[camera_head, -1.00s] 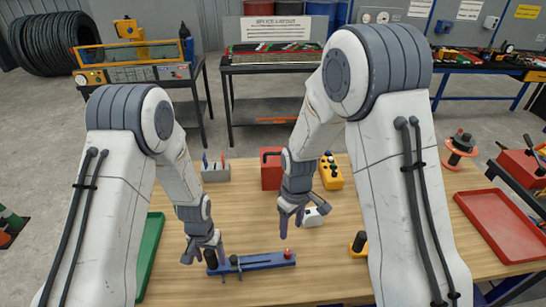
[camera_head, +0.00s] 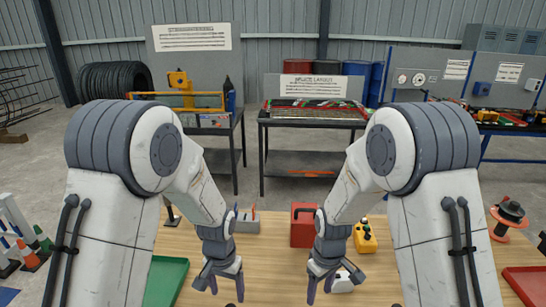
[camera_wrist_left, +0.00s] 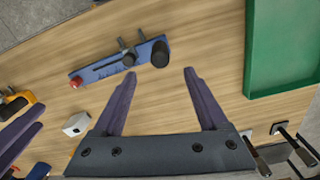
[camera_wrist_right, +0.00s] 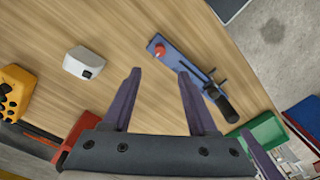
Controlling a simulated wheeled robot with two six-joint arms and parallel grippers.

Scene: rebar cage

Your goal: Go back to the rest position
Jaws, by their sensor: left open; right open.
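My left gripper (camera_head: 222,280) hangs above the left part of the wooden table, fingers pointing down. Its fingers are apart and empty in the left wrist view (camera_wrist_left: 160,95). My right gripper (camera_head: 325,282) hangs at about the same height to its right. Its fingers are apart and empty in the right wrist view (camera_wrist_right: 157,90). A blue fixture bar with black knobs and a red knob lies on the table in the left wrist view (camera_wrist_left: 115,65) and in the right wrist view (camera_wrist_right: 185,68). It is apart from both grippers.
A green tray (camera_head: 166,282) is at the left, a red tray (camera_head: 528,284) at the far right. A red box (camera_head: 303,228), a yellow device (camera_head: 365,238) and a white block (camera_head: 342,282) stand near my right gripper. A grey holder (camera_head: 246,223) stands behind my left gripper.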

